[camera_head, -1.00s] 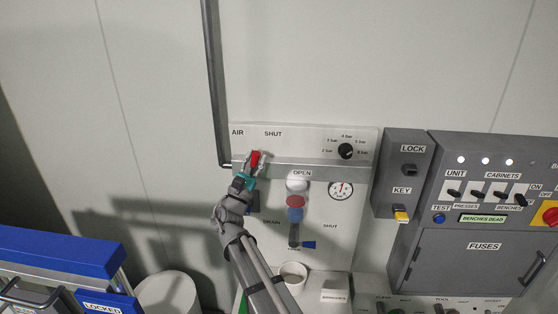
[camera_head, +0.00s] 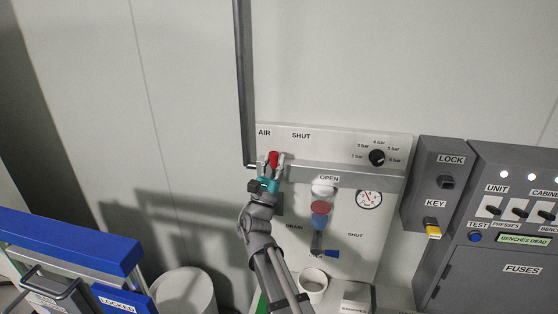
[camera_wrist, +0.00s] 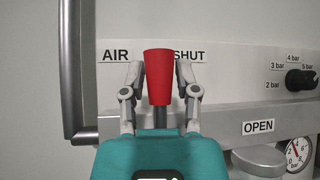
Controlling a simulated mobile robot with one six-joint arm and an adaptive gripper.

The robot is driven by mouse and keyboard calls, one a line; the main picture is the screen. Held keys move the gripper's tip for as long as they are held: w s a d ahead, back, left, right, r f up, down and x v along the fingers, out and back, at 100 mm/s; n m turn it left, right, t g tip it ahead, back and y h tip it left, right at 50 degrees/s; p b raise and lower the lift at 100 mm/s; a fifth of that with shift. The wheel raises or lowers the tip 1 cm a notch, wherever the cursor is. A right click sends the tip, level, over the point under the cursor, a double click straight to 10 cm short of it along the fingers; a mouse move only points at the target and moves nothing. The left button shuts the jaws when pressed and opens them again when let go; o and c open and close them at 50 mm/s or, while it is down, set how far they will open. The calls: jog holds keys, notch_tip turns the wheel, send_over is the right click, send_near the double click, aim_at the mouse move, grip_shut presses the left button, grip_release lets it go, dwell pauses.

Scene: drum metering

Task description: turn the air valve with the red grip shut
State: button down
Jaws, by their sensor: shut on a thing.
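The air valve's red grip (camera_head: 273,159) stands on the wall panel (camera_head: 345,145), just below and between the AIR and SHUT labels. In the wrist view the red grip (camera_wrist: 158,77) points upright, its top between those two labels. My gripper (camera_head: 273,165) comes from below and is shut on the red grip, one finger on each side. The same gripper shows in the wrist view (camera_wrist: 158,80). The OPEN label (camera_wrist: 258,127) is to the right and lower. The valve's body is hidden behind my gripper.
A grey pipe (camera_head: 245,80) runs down just left of the grip. To the right are a pressure knob (camera_head: 377,158), a gauge (camera_head: 368,200) and a blue-handled drain valve (camera_head: 331,253). A cup (camera_head: 313,285) stands below. The grey key box (camera_head: 435,185) is farther right.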

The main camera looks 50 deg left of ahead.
jog(key=shift+s+d, duration=0.1)
jog(key=shift+s, duration=0.1)
jog(key=shift+c, duration=1.8)
grip_release()
jog(key=shift+s, duration=0.2)
jog(key=shift+w, duration=0.2)
jog(key=shift+w, duration=0.15)
